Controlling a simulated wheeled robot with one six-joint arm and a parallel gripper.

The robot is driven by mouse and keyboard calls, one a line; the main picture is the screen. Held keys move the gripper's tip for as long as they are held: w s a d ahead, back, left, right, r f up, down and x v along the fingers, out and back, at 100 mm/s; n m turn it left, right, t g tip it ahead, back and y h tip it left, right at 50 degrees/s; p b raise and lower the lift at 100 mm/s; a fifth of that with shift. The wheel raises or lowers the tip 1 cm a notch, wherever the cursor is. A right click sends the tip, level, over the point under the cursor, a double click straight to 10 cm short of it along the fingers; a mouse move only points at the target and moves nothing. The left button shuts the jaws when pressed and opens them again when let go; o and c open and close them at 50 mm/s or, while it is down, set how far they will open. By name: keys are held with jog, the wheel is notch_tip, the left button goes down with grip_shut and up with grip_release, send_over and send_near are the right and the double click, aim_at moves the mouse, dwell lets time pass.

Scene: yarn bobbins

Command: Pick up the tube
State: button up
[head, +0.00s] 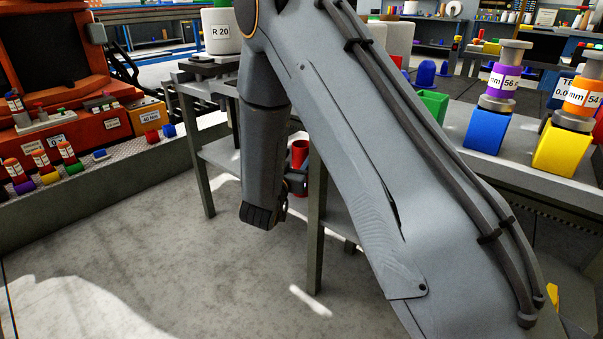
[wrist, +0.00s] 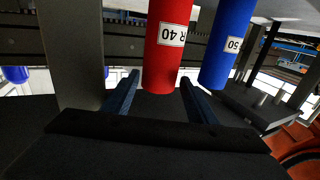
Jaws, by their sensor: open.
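A red tube (wrist: 168,45) with a white label reading R 40 shows in the wrist view, in line with the space between my gripper's fingers (wrist: 159,77). My gripper is open, with one finger to each side of the tube's near end in the picture, and it is not closed on it. The label reads inverted in this view. A blue tube (wrist: 228,45) labelled 50 is just to the right of the red one, outside the fingers. In the head view the red tube (head: 299,154) is under the table, beside my wrist, which hides part of the scene.
A table leg (head: 316,220) stands close to my wrist, and a grey post (wrist: 72,50) shows left of the fingers. The lower shelf (head: 222,158) is under the tabletop. Bobbins on a blue block (head: 486,131) and a yellow block (head: 562,150) stand at right.

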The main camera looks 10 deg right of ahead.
aim_at(299, 150)
jog(key=b+x, duration=0.1)
jog(key=x, duration=0.2)
jog(key=shift+s, duration=0.1)
jog(key=c, duration=1)
jog(key=shift+r+p, duration=0.6)
jog(key=shift+r, duration=0.25)
notch_tip(299, 150, up, 3)
jog(key=shift+f+p, duration=0.25)
jog(key=shift+p, duration=0.45)
jog(key=p+v, duration=0.5)
jog(key=v, duration=1.3)
jog(key=shift+f, duration=0.4)
jog(key=shift+a, duration=0.1)
jog(key=shift+r, duration=0.1)
